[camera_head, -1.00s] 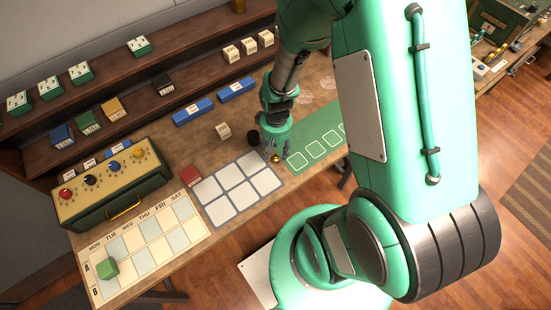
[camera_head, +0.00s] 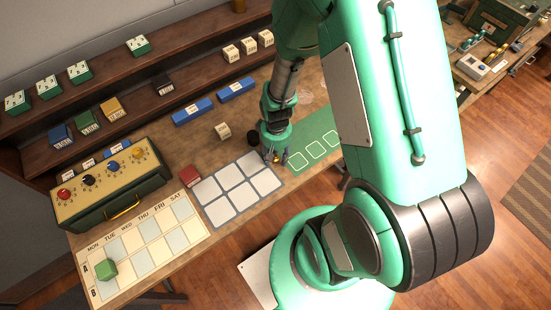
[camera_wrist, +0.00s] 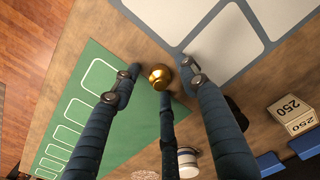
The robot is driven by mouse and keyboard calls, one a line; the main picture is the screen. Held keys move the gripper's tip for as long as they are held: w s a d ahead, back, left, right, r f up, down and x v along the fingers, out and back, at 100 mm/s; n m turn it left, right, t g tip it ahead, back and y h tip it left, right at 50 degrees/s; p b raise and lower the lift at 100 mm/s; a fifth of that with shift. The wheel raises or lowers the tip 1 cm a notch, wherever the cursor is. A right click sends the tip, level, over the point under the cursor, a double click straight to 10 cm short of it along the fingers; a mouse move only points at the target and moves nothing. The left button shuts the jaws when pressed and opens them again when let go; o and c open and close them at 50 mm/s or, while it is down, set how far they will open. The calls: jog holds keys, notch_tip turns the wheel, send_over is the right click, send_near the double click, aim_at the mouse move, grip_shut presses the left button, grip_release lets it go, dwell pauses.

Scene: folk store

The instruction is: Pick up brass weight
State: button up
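The brass weight (camera_wrist: 160,76) is a small round golden piece on the wooden table, between the green mat (camera_wrist: 92,110) and the white-panelled grid board (camera_wrist: 225,45). In the head view the weight (camera_head: 276,159) is small and partly hidden by my fingers. My three-fingered gripper (camera_head: 277,156) points down over it. In the wrist view my gripper (camera_wrist: 161,78) is open, with fingers spread to the left, right and bottom of the weight. The left and right fingertips stand apart from it; the lower one is close, and I cannot tell if it touches.
A black round piece (camera_head: 253,138) and a cream block marked 250 (camera_head: 222,131) stand near my gripper. A red block (camera_head: 189,175) lies left of the grid board. Blue boxes (camera_head: 193,112) line the back. A knobbed box (camera_head: 112,186) and a weekday board (camera_head: 145,245) are at the left.

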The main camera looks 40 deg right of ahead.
aim_at(277, 160)
grip_shut()
jog(key=shift+r, duration=0.1)
jog(key=shift+r, duration=0.55)
jog(key=shift+s+a+r+p, duration=0.1)
jog(key=shift+s+r+p, duration=0.15)
jog(key=shift+r, duration=0.35)
jog(key=shift+s+r+p, duration=0.15)
jog(key=shift+s+r, duration=0.1)
jog(key=shift+r, duration=0.35)
jog(key=s+a+r+p, duration=0.1)
jog(key=s+a, duration=0.3)
jog(key=s, duration=1)
jog(key=shift+s+r, duration=0.15)
jog(key=shift+s, duration=0.1)
